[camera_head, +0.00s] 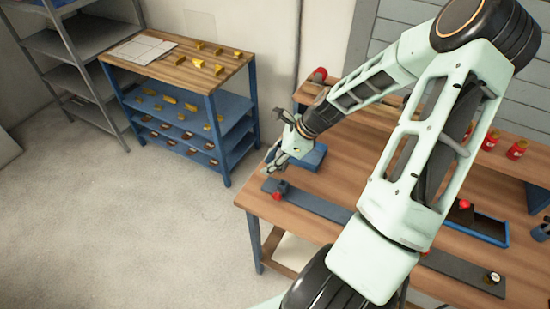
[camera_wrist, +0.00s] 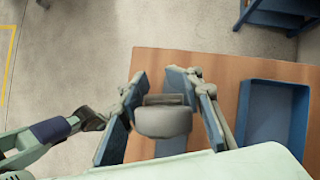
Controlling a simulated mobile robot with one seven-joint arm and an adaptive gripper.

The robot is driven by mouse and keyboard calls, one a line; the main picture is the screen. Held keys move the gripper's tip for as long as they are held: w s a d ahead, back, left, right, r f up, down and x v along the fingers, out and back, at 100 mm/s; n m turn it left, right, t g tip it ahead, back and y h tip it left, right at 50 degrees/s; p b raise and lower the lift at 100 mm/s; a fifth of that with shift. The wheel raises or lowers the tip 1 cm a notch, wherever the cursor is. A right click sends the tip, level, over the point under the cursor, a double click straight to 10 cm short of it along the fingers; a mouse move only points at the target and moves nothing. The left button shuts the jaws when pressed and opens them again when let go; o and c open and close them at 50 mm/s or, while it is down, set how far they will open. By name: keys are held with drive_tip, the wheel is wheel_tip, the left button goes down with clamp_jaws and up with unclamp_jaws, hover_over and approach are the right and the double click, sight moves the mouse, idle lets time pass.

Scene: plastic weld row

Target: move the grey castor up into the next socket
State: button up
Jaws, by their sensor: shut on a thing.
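In the wrist view a grey castor (camera_wrist: 163,122) sits between the two blue-padded fingers of my gripper (camera_wrist: 163,95), which is shut on it. In the head view my gripper (camera_head: 285,150) is above the far left end of the wooden workbench (camera_head: 375,155). I cannot make out the castor there. A grey-blue strip (camera_head: 318,204) lies along the bench's left edge, with a dark block and a red part (camera_head: 277,195) at its far end. A blue-grey surface (camera_wrist: 172,146) shows below the castor in the wrist view. I cannot make out any socket.
An empty blue tray (camera_wrist: 272,113) lies on the bench beside my gripper. Another strip (camera_head: 455,268) with a round part (camera_head: 493,277) is at the lower right. Red cans (camera_head: 516,150) stand at the right. A blue rack (camera_head: 215,135) with yellow parts stands across clear floor.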

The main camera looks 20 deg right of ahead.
drive_tip(key=shift+d+r+m+t+h, duration=0.15)
drive_tip(key=shift+d+m+t, duration=0.05)
drive_tip(key=shift+d+m, duration=0.3)
drive_tip(key=shift+d+r+m+t+h, duration=0.1)
drive_tip(key=shift+d+m+t+h, duration=0.1)
drive_tip(key=shift+d+m, duration=0.25)
wheel_tip(320, 180, down, 5)
drive_tip(key=b, duration=0.4)
drive_tip(key=shift+b, duration=0.35)
clamp_jaws()
drive_tip(key=shift+a+r, duration=0.1)
drive_tip(key=shift+r, duration=0.05)
drive_tip(key=shift+w+a+p, duration=0.1)
drive_tip(key=shift+p, duration=0.55)
drive_tip(key=shift+f, duration=0.25)
drive_tip(key=shift+f+b, duration=0.7)
drive_tip(key=shift+f, duration=0.15)
drive_tip(key=shift+f, duration=0.2)
drive_tip(key=shift+f+b, duration=0.45)
drive_tip(key=shift+f, duration=0.25)
